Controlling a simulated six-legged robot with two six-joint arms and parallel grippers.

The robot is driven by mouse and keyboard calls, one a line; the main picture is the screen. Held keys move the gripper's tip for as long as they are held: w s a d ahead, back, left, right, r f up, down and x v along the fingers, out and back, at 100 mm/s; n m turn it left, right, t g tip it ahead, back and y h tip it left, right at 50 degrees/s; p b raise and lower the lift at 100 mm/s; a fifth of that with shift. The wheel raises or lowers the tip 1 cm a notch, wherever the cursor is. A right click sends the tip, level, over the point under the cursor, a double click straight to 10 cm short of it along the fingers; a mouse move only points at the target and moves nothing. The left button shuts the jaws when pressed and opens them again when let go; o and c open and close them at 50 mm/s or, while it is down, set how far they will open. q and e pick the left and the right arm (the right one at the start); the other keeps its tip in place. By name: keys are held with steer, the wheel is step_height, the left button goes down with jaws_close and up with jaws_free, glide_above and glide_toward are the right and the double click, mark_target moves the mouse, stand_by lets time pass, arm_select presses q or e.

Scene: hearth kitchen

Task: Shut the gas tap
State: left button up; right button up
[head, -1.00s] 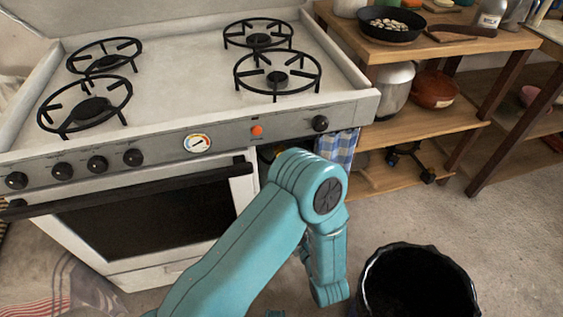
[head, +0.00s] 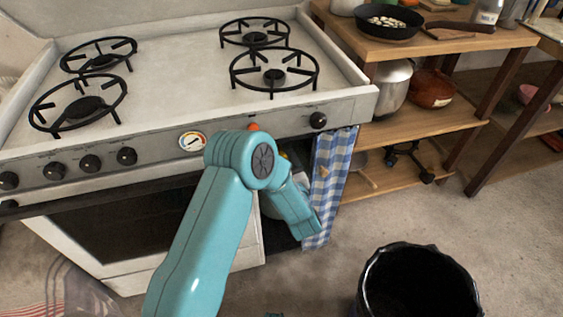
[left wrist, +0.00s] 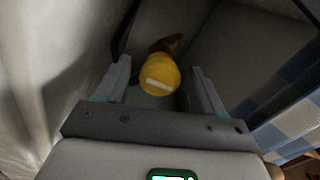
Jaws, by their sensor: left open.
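A round yellow knob with a white bar across its face (left wrist: 160,76) shows in the left wrist view; I take it for the gas tap. It sits in a dim compartment, with a brownish piece just behind it. My left gripper (left wrist: 160,88) is open, with one finger on each side of the knob in the picture; I cannot tell whether they touch it. In the head view my left arm reaches to the dark opening beside the oven, and its gripper is hidden there. My right gripper is in neither view.
A blue checked curtain (head: 328,185) hangs at the right of the opening and also shows in the left wrist view (left wrist: 300,118). The white stove (head: 175,90) stands above. A black bin (head: 418,280) stands on the floor at right, near wooden shelves (head: 410,125).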

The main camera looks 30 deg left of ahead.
arm_select(q)
steer(key=c, duration=1.1)
steer(key=shift+o, duration=0.2)
steer(key=shift+m, duration=0.3)
steer(key=m+b, duration=0.1)
steer(key=m, duration=0.1)
steer(key=shift+f+m, duration=0.1)
steer(key=shift+m, duration=0.2)
steer(key=m, duration=0.4)
steer(key=shift+m+b, duration=0.3)
steer(key=shift+b, duration=0.05)
steer(key=m, duration=0.4)
steer(key=shift+m, duration=0.3)
steer(key=m+p, duration=0.1)
steer(key=m, duration=0.4)
steer(key=shift+m, duration=0.4)
